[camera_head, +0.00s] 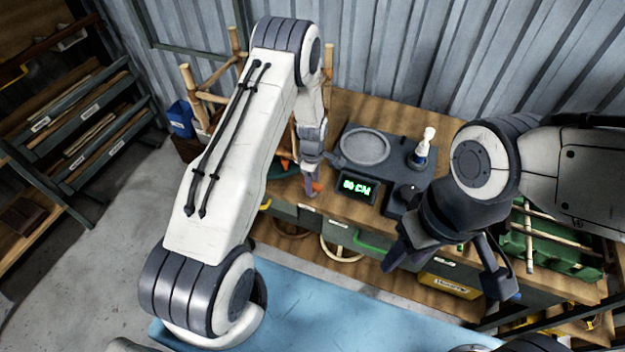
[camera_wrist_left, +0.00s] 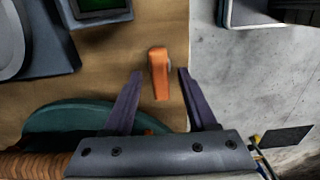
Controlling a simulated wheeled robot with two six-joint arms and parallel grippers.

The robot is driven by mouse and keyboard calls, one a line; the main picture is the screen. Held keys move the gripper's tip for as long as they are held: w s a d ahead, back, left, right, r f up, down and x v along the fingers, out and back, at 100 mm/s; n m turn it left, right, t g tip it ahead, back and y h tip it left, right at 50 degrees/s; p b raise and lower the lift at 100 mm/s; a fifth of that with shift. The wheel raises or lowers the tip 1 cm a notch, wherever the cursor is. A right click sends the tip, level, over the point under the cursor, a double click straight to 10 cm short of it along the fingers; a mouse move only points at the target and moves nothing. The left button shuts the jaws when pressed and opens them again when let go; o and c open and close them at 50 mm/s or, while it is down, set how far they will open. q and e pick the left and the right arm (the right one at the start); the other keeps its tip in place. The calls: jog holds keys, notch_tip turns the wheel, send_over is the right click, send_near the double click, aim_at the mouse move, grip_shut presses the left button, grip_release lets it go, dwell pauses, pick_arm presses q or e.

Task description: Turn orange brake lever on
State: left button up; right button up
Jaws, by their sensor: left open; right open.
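The orange brake lever (camera_wrist_left: 158,75) stands out from the wooden bench in the left wrist view, close to the bench edge. In the head view its orange part (camera_head: 316,187) shows small beside my left gripper (camera_head: 311,180). In the left wrist view my left gripper (camera_wrist_left: 160,73) is open, with one dark finger on each side of the lever and visible gaps between. My right gripper (camera_head: 449,272) is open and empty in front of the bench drawers.
A grey scale (camera_head: 365,147) with a green-lit display (camera_head: 357,188) sits on the bench (camera_head: 346,107). A teal disc (camera_wrist_left: 62,118) lies near the left gripper. A green crate (camera_head: 560,250) is at the right.

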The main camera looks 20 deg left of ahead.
pick_arm(q)
grip_shut()
